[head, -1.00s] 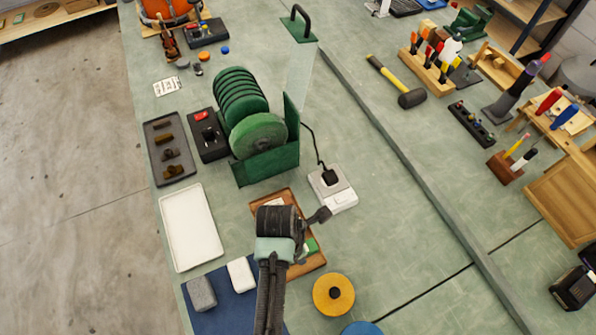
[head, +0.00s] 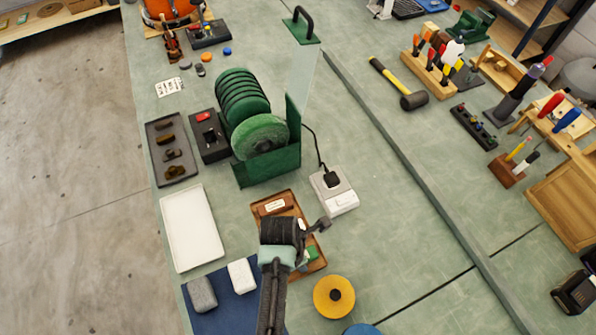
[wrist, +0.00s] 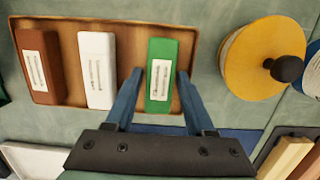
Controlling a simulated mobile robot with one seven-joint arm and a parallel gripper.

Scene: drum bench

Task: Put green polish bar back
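The green polish bar (wrist: 162,50) has a white label and lies at the right end of the wooden tray (wrist: 66,62) in the wrist view. A white bar (wrist: 97,80) and a brown bar (wrist: 39,75) lie left of it in the same tray. My gripper (wrist: 160,73) is open, with one finger on each side of the green bar and narrow gaps showing. In the head view, my wrist covers much of the tray, and only a little of the green bar (head: 313,253) shows. The brown bar (head: 274,206) is visible at the tray's far end.
A yellow wheel (head: 334,296) lies close to the tray's near right side. A green buffing machine (head: 268,165) stands beyond the tray, and a white switch box (head: 338,198) sits to its right. A white tray (head: 191,228) and a blue mat (head: 228,308) lie to the left.

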